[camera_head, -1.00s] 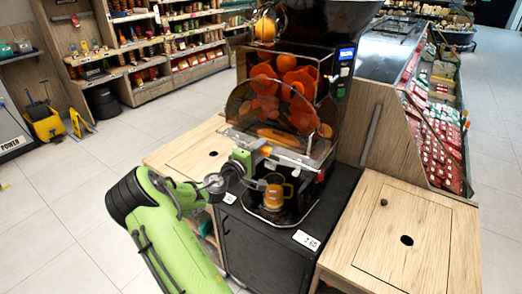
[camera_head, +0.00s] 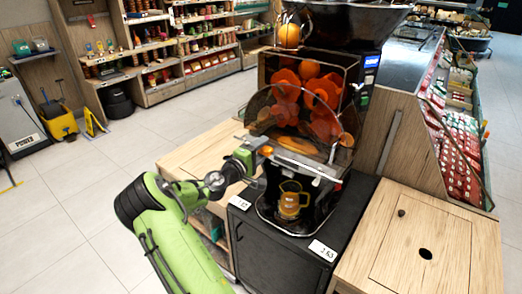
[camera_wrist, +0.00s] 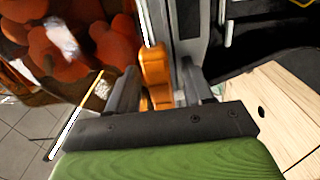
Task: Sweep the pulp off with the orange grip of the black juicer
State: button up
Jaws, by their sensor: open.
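The black juicer (camera_head: 345,75) stands on a dark cabinet, with oranges and orange drums behind its clear front cover. My gripper (camera_head: 258,165) is at the front left of the juicer, below the cover. In the wrist view my gripper (camera_wrist: 160,88) is open, with one dark finger on each side of the orange grip (camera_wrist: 155,72). I cannot tell whether either finger touches it. The grip also shows small by my gripper in the head view (camera_head: 266,150). An orange strip, perhaps pulp (camera_head: 297,146), lies under the drums.
A jug with orange juice (camera_head: 291,204) stands below, inside the juicer's front bay. Wooden counters flank the cabinet at left (camera_head: 195,152) and right (camera_head: 450,220). Stocked shelves (camera_head: 185,50) stand behind. The tiled floor at left is open.

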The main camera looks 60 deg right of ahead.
jog(key=w+a, duration=0.2)
jog(key=a, duration=1.3)
jog(key=shift+w+a, duration=0.2)
jog(key=shift+a, duration=0.1)
